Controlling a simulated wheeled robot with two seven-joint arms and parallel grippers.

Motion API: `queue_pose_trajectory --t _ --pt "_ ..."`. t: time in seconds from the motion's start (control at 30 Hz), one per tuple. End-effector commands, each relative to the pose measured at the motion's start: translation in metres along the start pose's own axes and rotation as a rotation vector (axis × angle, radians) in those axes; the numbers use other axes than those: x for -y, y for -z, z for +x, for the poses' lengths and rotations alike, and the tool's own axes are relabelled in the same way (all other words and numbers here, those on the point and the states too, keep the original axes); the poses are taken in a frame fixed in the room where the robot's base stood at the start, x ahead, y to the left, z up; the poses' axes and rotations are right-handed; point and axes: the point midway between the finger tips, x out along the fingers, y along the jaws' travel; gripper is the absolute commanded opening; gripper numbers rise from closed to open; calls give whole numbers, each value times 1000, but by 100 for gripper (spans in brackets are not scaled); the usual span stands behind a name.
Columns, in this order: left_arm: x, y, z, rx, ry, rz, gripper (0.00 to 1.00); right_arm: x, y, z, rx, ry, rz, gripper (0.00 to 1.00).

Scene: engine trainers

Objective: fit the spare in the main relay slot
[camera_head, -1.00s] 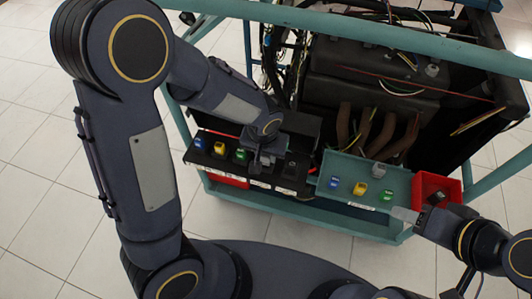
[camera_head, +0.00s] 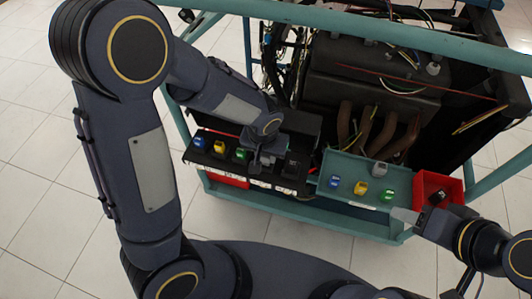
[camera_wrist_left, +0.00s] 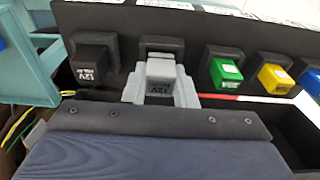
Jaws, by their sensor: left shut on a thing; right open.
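My left gripper (camera_head: 264,161) is over the black relay panel (camera_head: 225,166) on the cart's front edge. In the left wrist view its grey fingers (camera_wrist_left: 160,92) are shut on a grey relay marked 12V (camera_wrist_left: 160,70). The relay is at a black socket (camera_wrist_left: 161,44) in the panel row; I cannot tell whether it is fully seated. A black 12V relay (camera_wrist_left: 93,62) sits on one side of it, a green one (camera_wrist_left: 226,70) on the other. My right gripper (camera_head: 403,215) is open and empty by the tray's right front corner.
The panel also holds yellow (camera_head: 219,146) and blue (camera_head: 200,142) relays. The tray holds blue (camera_head: 335,182), yellow (camera_head: 361,188) and green (camera_head: 389,194) ones. A red bin (camera_head: 452,184) with a dark relay (camera_head: 438,197) is right of the tray. The engine and wires rise behind.

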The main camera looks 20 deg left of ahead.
Motion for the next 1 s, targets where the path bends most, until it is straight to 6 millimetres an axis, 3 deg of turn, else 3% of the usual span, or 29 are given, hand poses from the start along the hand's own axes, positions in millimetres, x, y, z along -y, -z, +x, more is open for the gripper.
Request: queue_pose_trajectory --t 0.4,0.43,0.6,1.0 --pt "0 -1 4 1 0 0 3 -1 -1 3 0 0 0 50" --pt "0 -1 4 1 0 0 26 -1 -1 3 0 0 0 50" --pt "0 -1 4 2 1 0 48 -1 -1 3 0 0 0 50" --pt "1 0 -1 2 2 -1 50 0 0 -1 0 0 0 50"
